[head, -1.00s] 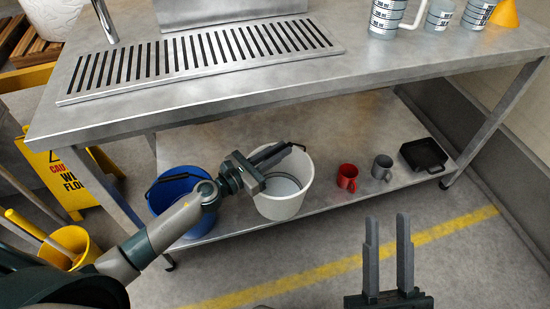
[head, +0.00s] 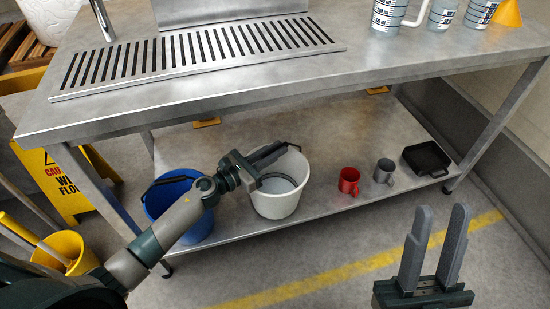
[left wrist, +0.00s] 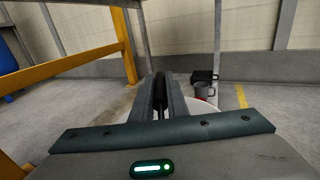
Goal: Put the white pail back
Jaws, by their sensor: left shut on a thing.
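The white pail (head: 276,203) is upright at the front of the lower shelf, between the blue bucket and the red mug, in the head view. My left gripper (head: 278,152) reaches over its rim from the left. My right gripper (head: 440,212) is open and empty in front of the shelf, at lower right.
The steel tabletop (head: 300,75) overhangs the shelf. A yellow bucket (head: 72,250) and yellow sign (head: 55,185) stand left.

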